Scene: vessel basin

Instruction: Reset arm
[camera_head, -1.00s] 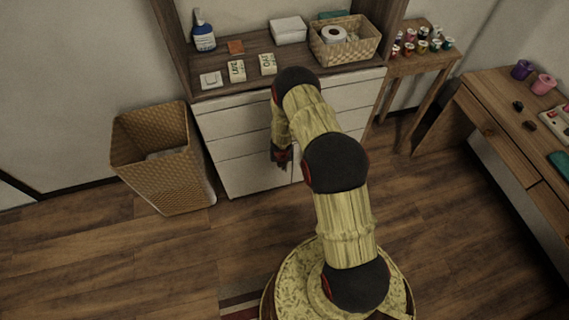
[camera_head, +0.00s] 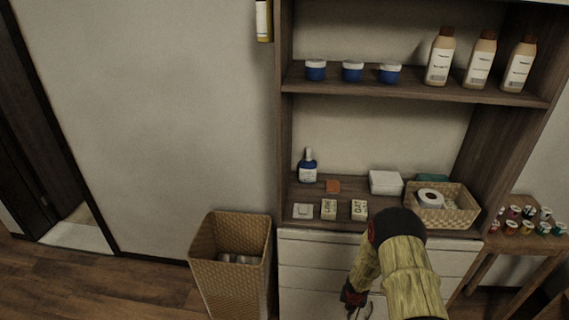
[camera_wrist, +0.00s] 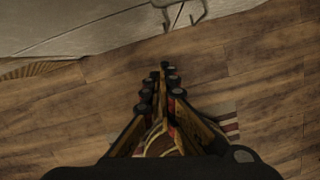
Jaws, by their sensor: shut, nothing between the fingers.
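My gripper (camera_head: 358,311) is at the lower edge of the head view, in front of the white drawer front below the counter. In the wrist view my gripper (camera_wrist: 164,72) points down over the wooden floor. Its fingers are shut with nothing between them. My arm, in yellow wood-like links with black joints, bends down from the right of the head view.
A wicker bin (camera_head: 232,262) stands left of the white drawers (camera_head: 310,262). A side table (camera_head: 520,246) with small jars stands at right. Floor at left is clear.

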